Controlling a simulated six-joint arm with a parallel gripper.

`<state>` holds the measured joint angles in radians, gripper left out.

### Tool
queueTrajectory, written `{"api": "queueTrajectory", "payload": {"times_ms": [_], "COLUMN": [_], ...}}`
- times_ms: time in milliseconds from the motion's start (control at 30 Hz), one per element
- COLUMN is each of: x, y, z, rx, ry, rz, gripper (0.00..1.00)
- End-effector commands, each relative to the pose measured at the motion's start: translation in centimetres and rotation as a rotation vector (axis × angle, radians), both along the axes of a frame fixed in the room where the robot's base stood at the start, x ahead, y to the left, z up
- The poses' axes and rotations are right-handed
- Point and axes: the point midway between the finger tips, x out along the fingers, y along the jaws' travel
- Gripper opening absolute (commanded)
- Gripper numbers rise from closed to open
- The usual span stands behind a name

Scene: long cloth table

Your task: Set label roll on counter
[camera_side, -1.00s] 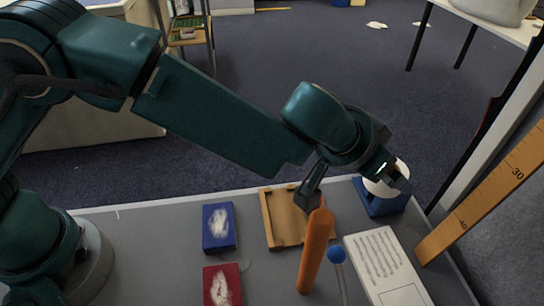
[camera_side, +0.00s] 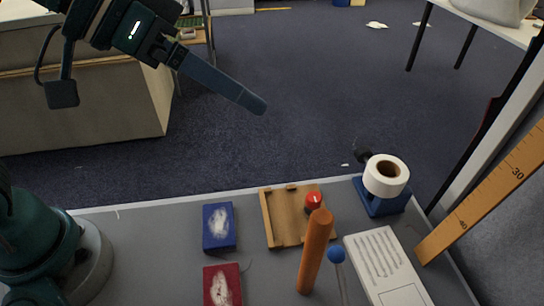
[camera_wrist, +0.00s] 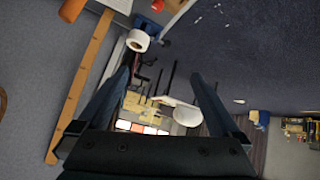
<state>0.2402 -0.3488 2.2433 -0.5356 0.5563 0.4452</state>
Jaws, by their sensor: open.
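The label roll (camera_side: 393,187) is a white ring with a brown core. It rests on a blue stand (camera_side: 377,208) at the far right corner of the grey table (camera_side: 160,235). In the wrist view the roll (camera_wrist: 138,41) shows near the top, beyond my left-hand finger. My gripper (camera_side: 256,103) is raised high over the floor behind the table, well up and left of the roll. In the wrist view my fingers (camera_wrist: 160,78) are wide apart with nothing between them.
A wooden tray (camera_side: 268,222), orange cylinder (camera_side: 314,255), blue ball on a rod (camera_side: 336,254) and white ridged panel (camera_side: 385,268) crowd the table's right half. A red knob (camera_side: 314,199) sits by the tray.

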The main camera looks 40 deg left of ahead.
Motion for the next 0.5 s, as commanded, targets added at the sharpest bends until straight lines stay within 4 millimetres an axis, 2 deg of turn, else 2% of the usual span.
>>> {"api": "queueTrajectory", "payload": {"times_ms": [33, 100, 233, 333, 500], "x": [-1.7, -4.0, -7.2, -8.8, -9.6], "y": [2.2, 4.8, 8.9, 10.8, 11.8], "z": [-1.0, -2.7, -5.3, -6.4, -7.0], "rx": [0.041, 0.102, 0.197, 0.243, 0.267], "ry": [0.033, 0.092, 0.176, 0.213, 0.234], "rz": [0.054, 0.129, 0.269, 0.344, 0.386], "gripper": [1.00, 1.00, 1.00, 1.00, 1.00]}}
